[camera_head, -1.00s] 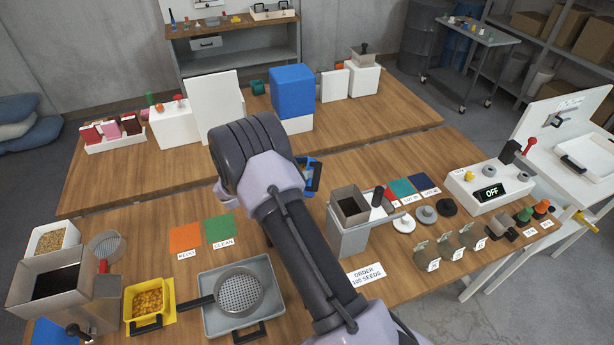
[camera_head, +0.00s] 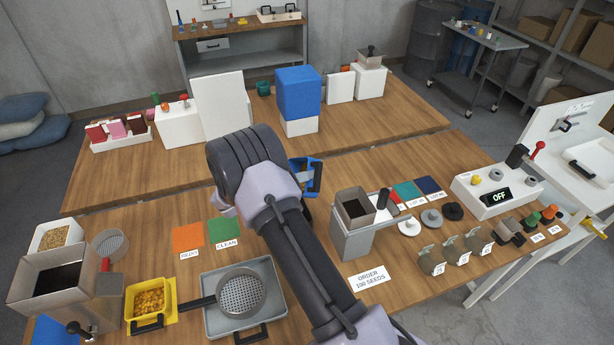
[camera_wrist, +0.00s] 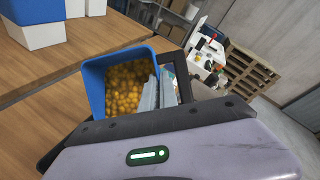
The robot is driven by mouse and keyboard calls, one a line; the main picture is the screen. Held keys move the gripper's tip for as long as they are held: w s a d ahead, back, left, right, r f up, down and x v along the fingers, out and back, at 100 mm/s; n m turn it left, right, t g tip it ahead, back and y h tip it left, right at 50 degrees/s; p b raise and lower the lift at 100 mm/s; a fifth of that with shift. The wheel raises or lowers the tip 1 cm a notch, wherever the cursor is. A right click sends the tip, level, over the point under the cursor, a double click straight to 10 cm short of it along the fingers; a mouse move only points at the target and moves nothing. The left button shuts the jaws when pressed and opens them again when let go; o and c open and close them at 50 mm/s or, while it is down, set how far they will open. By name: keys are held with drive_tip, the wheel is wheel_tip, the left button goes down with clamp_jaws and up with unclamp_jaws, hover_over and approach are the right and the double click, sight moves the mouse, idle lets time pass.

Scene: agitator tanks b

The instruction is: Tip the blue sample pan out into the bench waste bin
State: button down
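The blue sample pan (camera_wrist: 94,88) holds many small yellow-orange pieces in the wrist view. The two pale fingertips of my gripper (camera_wrist: 159,92) are close together at its side wall and appear shut on it. In the head view the pan (camera_head: 316,178) shows beyond my wrist, which hides part of it and the gripper. It appears raised above the bench. Which vessel is the bench waste bin I cannot tell; an open grey box with a dark inside (camera_head: 340,241) stands right of my arm.
A hopper (camera_head: 30,287), a yellow pan (camera_head: 170,307) of similar pieces and a grey tray (camera_head: 220,319) with a sieve stand left of my arm. Weights, a control box (camera_head: 484,205) and small stoppers stand right. A blue block (camera_head: 299,92) stands on the rear bench.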

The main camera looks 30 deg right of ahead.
drive_tip(key=shift+w+a+h+b, duration=0.15)
drive_tip(key=shift+a+h+b, duration=0.25)
drive_tip(key=shift+b, duration=0.05)
drive_tip(key=shift+a, duration=0.1)
drive_tip(key=shift+w+a+n+h+b, duration=0.1)
drive_tip(key=shift+a+n+h+b, duration=0.25)
drive_tip(key=shift+h+b, duration=0.25)
drive_tip(key=shift+a, duration=0.15)
